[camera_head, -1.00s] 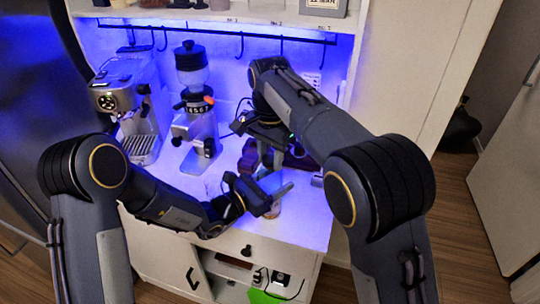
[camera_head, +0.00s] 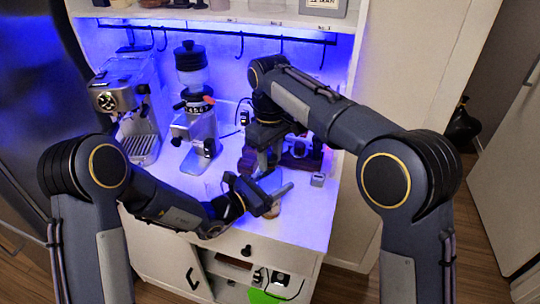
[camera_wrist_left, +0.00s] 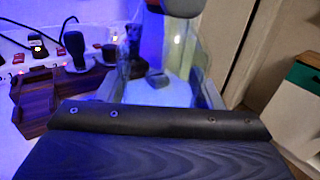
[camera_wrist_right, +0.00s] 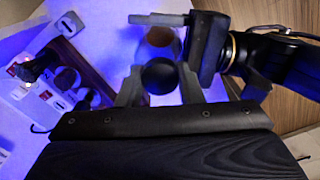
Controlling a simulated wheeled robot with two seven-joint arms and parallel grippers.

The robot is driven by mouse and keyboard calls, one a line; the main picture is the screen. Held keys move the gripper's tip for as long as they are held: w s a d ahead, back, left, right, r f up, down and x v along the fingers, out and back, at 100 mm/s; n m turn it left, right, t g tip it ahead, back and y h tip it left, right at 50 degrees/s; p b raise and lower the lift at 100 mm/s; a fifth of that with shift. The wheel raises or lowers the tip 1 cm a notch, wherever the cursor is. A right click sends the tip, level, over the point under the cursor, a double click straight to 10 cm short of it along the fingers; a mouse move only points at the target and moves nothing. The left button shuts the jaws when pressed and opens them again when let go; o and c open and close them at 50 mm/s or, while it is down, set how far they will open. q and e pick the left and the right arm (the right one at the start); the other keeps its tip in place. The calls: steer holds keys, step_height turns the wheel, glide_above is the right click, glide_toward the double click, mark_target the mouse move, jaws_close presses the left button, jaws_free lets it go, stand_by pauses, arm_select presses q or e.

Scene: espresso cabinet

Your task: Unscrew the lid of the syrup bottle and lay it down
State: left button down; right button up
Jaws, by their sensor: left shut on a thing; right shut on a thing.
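The syrup bottle (camera_head: 273,209) looks like clear glass with tan contents low down; it stands near the front of the counter, mostly hidden by my grippers. My left gripper (camera_head: 270,192) is shut on its body from the left. The dark round lid (camera_wrist_right: 158,76) sits between the fingers of my right gripper (camera_wrist_right: 160,84), which is shut on it from above. In the head view my right gripper (camera_head: 268,160) is just above my left one. I cannot tell whether the lid still touches the bottle neck.
An espresso machine (camera_head: 128,105) and a grinder (camera_head: 196,120) stand at the left. A dark wooden holder with tools (camera_wrist_left: 35,95) is behind the grippers. A small metal box (camera_head: 318,180) is at the right. The front right counter is clear.

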steer(key=o, duration=1.1)
steer(key=shift+c, duration=0.2)
step_height(320, 180, up, 4)
steer(key=shift+r, duration=0.25)
steer(key=shift+c, duration=0.4)
steer(key=m, duration=0.1)
steer(key=r+m, duration=0.1)
steer(key=m, duration=0.1)
steer(key=shift+w+r+m, duration=0.1)
steer(key=shift+r+m, duration=0.2)
steer(key=m, duration=0.1)
steer(key=r+m, duration=0.1)
steer(key=m, duration=0.2)
steer(key=shift+r+m, duration=0.25)
steer(key=shift+m, duration=0.15)
steer(key=shift+f, duration=3.85)
